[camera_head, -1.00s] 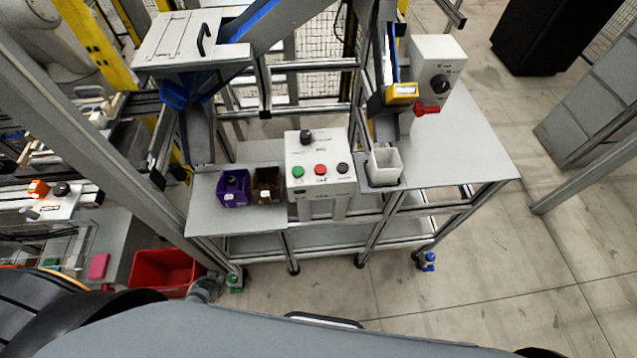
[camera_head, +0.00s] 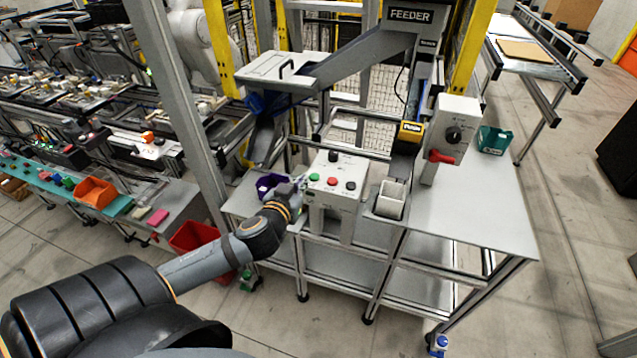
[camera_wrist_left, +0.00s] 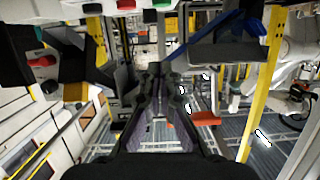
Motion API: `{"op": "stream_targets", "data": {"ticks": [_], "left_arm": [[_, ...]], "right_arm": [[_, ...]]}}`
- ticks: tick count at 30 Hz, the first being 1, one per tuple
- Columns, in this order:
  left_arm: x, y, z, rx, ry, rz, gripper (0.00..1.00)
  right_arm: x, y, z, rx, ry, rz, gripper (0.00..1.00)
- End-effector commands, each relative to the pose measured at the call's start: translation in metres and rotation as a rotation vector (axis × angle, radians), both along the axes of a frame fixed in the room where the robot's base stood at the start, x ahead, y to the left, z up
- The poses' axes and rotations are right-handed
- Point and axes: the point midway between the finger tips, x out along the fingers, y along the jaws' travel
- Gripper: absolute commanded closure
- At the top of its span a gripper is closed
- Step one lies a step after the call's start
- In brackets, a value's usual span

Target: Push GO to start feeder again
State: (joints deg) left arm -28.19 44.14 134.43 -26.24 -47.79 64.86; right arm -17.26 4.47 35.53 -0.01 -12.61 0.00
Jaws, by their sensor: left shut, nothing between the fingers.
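The grey control box (camera_head: 337,184) stands on the feeder's table, with a green button (camera_head: 314,177), a red button (camera_head: 332,181), a dark button (camera_head: 351,185) and a black knob (camera_head: 333,157) on its sloped face. Its lettering is too small to read, so I cannot confirm which is GO. My left gripper (camera_head: 299,183) is at the box's left side, close to the green button; I cannot tell whether it touches. In the left wrist view my gripper (camera_wrist_left: 156,72) is shut and empty, and the green button (camera_wrist_left: 162,4) shows at the top edge. My right gripper is out of view.
A purple bin (camera_head: 268,184) sits left of the box, partly behind my arm. A white container (camera_head: 391,200) stands right of it. A second box (camera_head: 453,137) with a red handle (camera_head: 441,157) is farther right.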

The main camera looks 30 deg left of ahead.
Motion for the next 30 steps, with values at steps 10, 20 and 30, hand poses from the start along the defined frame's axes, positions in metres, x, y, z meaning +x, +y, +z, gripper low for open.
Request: {"op": "stream_targets", "data": {"ticks": [10, 20, 30], "left_arm": [[0.008, 0.003, -0.004, 0.000, 0.000, 0.005, 1.00], [0.071, 0.018, -0.018, -0.006, -0.001, 0.005, 1.00], [0.094, 0.026, -0.056, -0.001, 0.004, 0.001, 1.00]], "right_arm": [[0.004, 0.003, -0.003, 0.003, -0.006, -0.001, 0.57], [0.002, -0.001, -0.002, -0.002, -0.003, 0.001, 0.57], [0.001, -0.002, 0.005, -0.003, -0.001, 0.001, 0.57]]}}
